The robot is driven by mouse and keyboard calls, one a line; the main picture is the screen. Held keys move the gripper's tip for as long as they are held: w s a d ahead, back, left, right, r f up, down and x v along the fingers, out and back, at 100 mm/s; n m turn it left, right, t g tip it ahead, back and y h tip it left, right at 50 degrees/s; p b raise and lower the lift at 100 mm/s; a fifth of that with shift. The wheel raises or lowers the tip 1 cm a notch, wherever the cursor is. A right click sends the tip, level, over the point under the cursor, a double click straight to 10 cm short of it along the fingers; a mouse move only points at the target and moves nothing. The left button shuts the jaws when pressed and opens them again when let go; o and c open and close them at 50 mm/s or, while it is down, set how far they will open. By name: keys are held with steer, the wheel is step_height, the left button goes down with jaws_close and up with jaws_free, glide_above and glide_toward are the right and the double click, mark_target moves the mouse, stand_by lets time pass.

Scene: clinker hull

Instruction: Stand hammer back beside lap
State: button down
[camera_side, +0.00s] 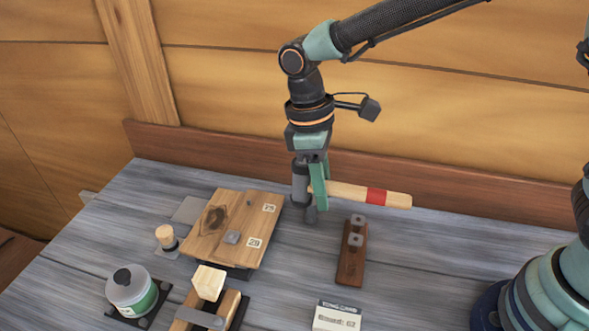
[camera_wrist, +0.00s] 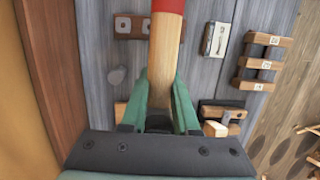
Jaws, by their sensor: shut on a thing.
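My gripper (camera_side: 318,188) is shut on the hammer's wooden handle (camera_side: 350,190), close to the dark grey head (camera_side: 300,180). The hammer lies roughly level above the bench, its handle pointing right, with a red band near the end. In the wrist view the handle (camera_wrist: 164,55) runs up between my green fingers (camera_wrist: 165,98); the head cannot be made out there. The lap is probably the wooden plank piece (camera_side: 215,232) left of my gripper, with a dark knot, small grey metal pieces and number labels.
A reddish-brown block (camera_side: 350,265) with two grey metal pieces stands right of the plank piece. A card (camera_side: 337,316), a labelled jar (camera_side: 131,290), a wooden-topped peg (camera_side: 166,237) and a wooden clamp-like tool (camera_side: 208,300) surround it.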

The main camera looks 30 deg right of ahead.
steer(key=x, duration=0.3)
steer(key=w+x, duration=0.1)
steer(key=x, duration=0.3)
steer(key=w+a+x, duration=0.1)
steer(key=x, duration=0.2)
steer(key=shift+f, duration=0.65)
steer(key=shift+s, duration=0.1)
steer(key=shift+f, duration=0.35)
steer(key=shift+f, duration=0.1)
steer(key=c, duration=0.7)
jaws_free()
steer(key=shift+o, duration=0.2)
